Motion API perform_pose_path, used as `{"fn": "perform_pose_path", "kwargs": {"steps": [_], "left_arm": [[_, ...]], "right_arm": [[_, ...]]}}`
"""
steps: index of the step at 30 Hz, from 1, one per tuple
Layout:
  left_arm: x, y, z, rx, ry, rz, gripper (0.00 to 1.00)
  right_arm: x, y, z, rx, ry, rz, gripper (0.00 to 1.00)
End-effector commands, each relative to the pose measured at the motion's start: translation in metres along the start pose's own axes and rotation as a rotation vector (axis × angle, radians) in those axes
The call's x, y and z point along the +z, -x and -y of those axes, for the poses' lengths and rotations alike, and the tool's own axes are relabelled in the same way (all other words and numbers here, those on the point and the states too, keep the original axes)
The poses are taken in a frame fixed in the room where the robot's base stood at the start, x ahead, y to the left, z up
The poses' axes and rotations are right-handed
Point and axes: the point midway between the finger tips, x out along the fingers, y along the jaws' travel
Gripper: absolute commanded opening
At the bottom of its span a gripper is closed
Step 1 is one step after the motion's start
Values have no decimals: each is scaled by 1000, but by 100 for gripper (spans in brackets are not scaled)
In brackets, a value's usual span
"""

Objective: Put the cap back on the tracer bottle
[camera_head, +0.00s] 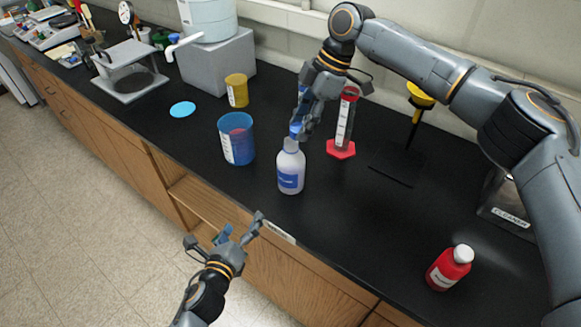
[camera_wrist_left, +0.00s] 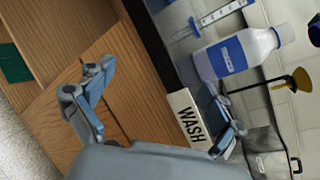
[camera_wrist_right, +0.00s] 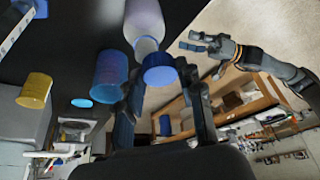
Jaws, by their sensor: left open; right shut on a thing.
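The white bottle with a blue label (camera_head: 290,170) stands upright and uncapped on the black bench near its front edge. My right gripper (camera_head: 300,125) is shut on a blue cap (camera_wrist_right: 158,75), just above the bottle's mouth. My left gripper (camera_head: 225,234) is open and empty, in front of the cabinets and below the bench edge.
A blue cup (camera_head: 236,140) stands left of the bottle and a red-based cylinder (camera_head: 343,125) behind it. A red bottle with a white cap (camera_head: 449,268) is at the right. A "WASH" label (camera_wrist_left: 187,118) sits on the bench edge. Bench between the bottles is clear.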

Motion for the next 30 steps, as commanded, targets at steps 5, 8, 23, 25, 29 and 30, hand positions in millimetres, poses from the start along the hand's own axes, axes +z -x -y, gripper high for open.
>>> {"fn": "perform_pose_path", "kwargs": {"steps": [5,8,23,25,29,30], "left_arm": [[20,-2,58,-184,-415,64,93],[24,0,80,-251,-580,99,93],[25,2,96,-301,-710,130,93],[26,-1,97,-301,-709,130,93],[26,-13,100,-300,-708,131,93],[27,-19,103,-301,-708,132,93]], "right_arm": [[-16,16,-13,-40,96,4,28],[-22,21,-17,-57,136,4,28],[-25,25,-20,-71,166,3,28],[-25,25,-20,-71,166,3,28],[-25,25,-20,-71,166,3,28],[-25,25,-20,-71,166,3,28]]}}
